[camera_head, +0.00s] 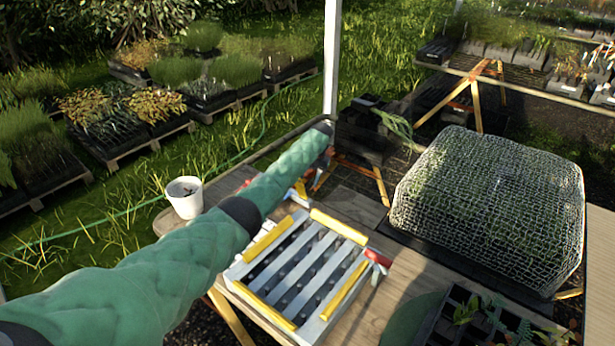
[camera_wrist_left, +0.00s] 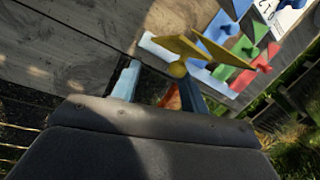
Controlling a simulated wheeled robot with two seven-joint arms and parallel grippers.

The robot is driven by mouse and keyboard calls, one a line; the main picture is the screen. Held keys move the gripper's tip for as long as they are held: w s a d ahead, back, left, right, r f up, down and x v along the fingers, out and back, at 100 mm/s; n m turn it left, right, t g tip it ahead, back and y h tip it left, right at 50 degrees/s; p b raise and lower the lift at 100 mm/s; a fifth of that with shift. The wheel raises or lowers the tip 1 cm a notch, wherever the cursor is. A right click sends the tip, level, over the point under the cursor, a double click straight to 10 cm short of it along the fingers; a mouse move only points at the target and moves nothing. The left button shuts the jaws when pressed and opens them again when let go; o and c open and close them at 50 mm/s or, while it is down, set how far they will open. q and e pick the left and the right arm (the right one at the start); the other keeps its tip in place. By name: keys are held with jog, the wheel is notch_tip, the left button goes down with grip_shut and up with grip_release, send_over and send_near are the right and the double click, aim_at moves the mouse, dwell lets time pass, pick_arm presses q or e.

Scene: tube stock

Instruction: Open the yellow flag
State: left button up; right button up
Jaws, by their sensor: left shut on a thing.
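The yellow flag (camera_wrist_left: 215,48) shows in the left wrist view as folded yellow plates with a rounded yellow end at my fingertips. My left gripper (camera_wrist_left: 158,82) has its two bluish fingers some way apart and is shut on the flag; the exact contact is hard to see. Blue (camera_wrist_left: 224,72), green (camera_wrist_left: 243,47) and red (camera_wrist_left: 246,79) flags stand beyond it. In the head view, my green-sleeved left arm reaches across the table, and its gripper is hidden past the dark wrist. My right gripper is not in view.
A slatted metal rack with yellow edge strips (camera_head: 268,240) lies on the wooden table (camera_head: 395,285). A white cup (camera_head: 184,196) stands at the table's left. A wire mesh cover over plants (camera_head: 490,205) takes up the right. A black seedling tray (camera_head: 455,318) is at the front.

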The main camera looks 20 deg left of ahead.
pick_arm(q)
jog(key=shift+w+a+r, duration=0.1)
jog(key=shift+a+r, duration=0.1)
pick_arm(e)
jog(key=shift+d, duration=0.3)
